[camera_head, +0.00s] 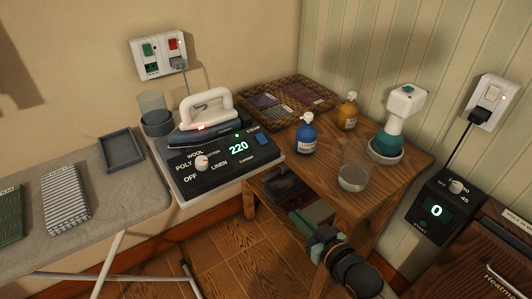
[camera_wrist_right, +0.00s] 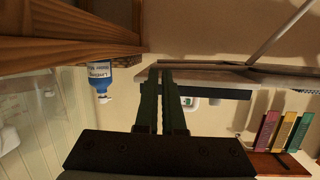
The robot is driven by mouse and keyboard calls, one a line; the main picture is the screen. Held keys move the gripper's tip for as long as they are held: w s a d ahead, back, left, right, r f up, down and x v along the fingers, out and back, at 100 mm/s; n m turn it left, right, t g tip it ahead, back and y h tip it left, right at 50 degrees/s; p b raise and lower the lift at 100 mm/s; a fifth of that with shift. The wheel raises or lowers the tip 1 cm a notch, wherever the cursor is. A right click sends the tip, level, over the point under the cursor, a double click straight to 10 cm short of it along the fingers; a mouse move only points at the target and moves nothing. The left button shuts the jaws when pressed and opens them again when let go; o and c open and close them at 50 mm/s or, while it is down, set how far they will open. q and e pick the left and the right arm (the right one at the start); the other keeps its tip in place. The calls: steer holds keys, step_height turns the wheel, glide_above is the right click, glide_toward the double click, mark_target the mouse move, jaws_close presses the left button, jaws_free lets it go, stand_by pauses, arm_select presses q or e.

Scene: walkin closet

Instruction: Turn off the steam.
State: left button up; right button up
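The steam iron (camera_head: 207,118) rests on its dark control station (camera_head: 222,168) at the end of the ironing board. A blue switch (camera_head: 263,139) beside the STEAM label sits at the station's right; its position is too small to tell. The green display reads 220, and a small green light shows above it. A white knob (camera_head: 201,162) sits among the OFF, POLY, WOOL, COTTON and LINEN marks. My right gripper (camera_head: 322,238) is low in front of the wooden side table, right of and below the station. Its fingers (camera_wrist_right: 160,75) look closed together and empty. My left gripper is not in view.
The wooden side table (camera_head: 402,165) holds a blue bottle (camera_head: 306,136), an amber bottle (camera_head: 347,112), a clear cup (camera_head: 352,172), a woven tray (camera_head: 325,97) and a teal-and-white device (camera_head: 393,127). A wall socket (camera_head: 158,55) is behind the iron. A black timer box (camera_head: 437,211) stands right.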

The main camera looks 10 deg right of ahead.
steer(key=w+r+t+b, duration=0.1)
steer(key=w+r, duration=0.1)
steer(key=w+r+t+y+b, duration=0.1)
steer(key=w+r+b, duration=0.1)
steer(key=w+r, duration=0.1)
steer(key=shift+w+r+n, duration=0.1)
steer(key=shift+w+n, duration=0.05)
steer(key=shift+n, duration=0.25)
jaws_close()
step_height(320, 180, up, 8)
steer(key=w+n+t+y+b, duration=0.1)
steer(key=w+t+y+b, duration=0.1)
steer(key=w, duration=0.1)
steer(key=shift+b, duration=0.35)
steer(key=r, duration=0.1)
glide_above(266, 147)
steer(key=s, duration=0.2)
steer(key=shift+s+d+b, duration=0.1)
steer(key=shift+d+b, duration=0.2)
steer(key=shift+d, duration=0.15)
steer(key=w+f, duration=0.1)
steer(key=f+b, duration=0.1)
steer(key=shift+w+a+f, duration=0.45)
steer(key=shift+w+f, duration=0.1)
steer(key=shift+f, duration=0.2)
